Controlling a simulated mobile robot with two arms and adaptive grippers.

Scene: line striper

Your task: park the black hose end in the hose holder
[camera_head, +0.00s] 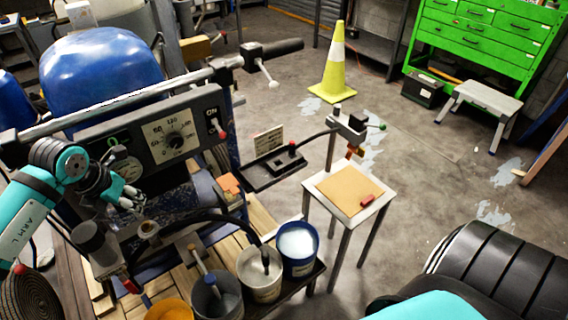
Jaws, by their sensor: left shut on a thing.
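A black hose (213,218) arches over the buckets. Its dark end (265,258) dips into the white bucket (247,277) at the lower middle. My left gripper (132,204) is in front of the machine, just below the control panel, to the left of the hose arch and apart from the end in the bucket. Its fingers are shut on a small dark part, mostly hidden by the fingers. A brass-coloured ring fitting (148,229) sits below the gripper; I cannot tell whether it is the hose holder. My right gripper is out of view; only my right arm shows at the bottom right.
A blue bucket (314,262) and a grey bucket (206,299) flank the white one. The control panel (199,109) and blue tank (98,66) stand behind my gripper. A small table (323,196) stands right of the buckets. Floor around the yellow cone (333,80) is open.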

